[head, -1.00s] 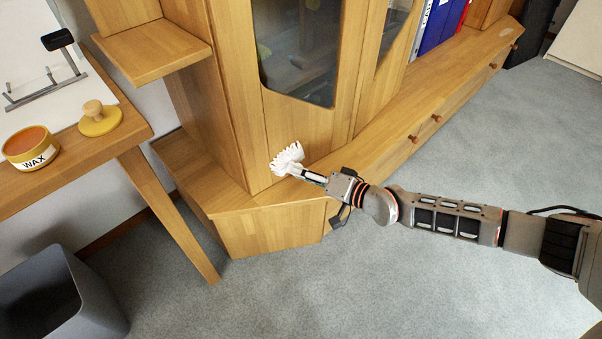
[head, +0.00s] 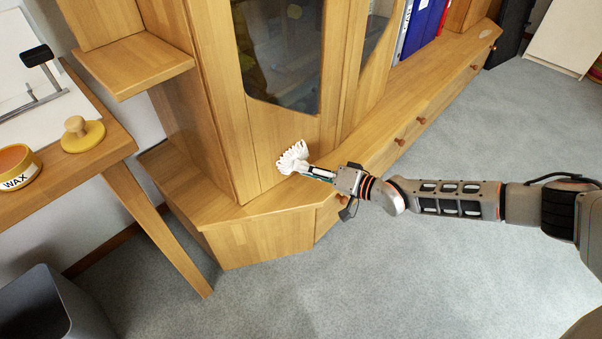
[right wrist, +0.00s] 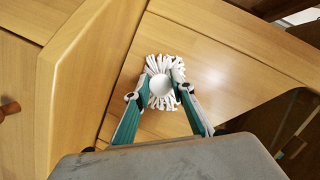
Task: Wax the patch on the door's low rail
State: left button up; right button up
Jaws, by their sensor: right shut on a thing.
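My right gripper (head: 314,172) is shut on a white mop-like applicator (head: 292,157) with a fringed head. In the head view the fringe is against or just in front of the lower rail (head: 262,150) of the cabinet door, below its glass. The right wrist view shows the applicator's round white knob (right wrist: 161,85) between the two green fingers, with the fringe (right wrist: 158,64) spread over the wood. I cannot tell if it touches. The patch itself is not visible. The open wax tin (head: 17,168) stands on the side table. My left gripper is out of view.
A yellow lid with a wooden knob (head: 82,134) sits beside the tin on the table (head: 105,147). A grey bin (head: 52,306) stands on the floor at lower left. A wooden ledge (head: 222,208) juts out below the door. The carpet on the right is clear.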

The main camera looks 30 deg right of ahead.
jog(key=shift+w+d+r, duration=0.1)
jog(key=shift+w+d, duration=0.15)
jog(key=shift+d, duration=0.6)
jog(key=shift+w+d+f, duration=0.1)
jog(key=shift+w+d, duration=0.15)
jog(key=shift+d, duration=0.65)
jog(key=shift+w+d+r, duration=0.1)
jog(key=shift+w+d, duration=0.15)
jog(key=shift+d, duration=0.6)
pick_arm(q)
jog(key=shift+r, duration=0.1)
pick_arm(e)
jog(key=shift+d, duration=0.3)
jog(key=shift+a+r, duration=0.1)
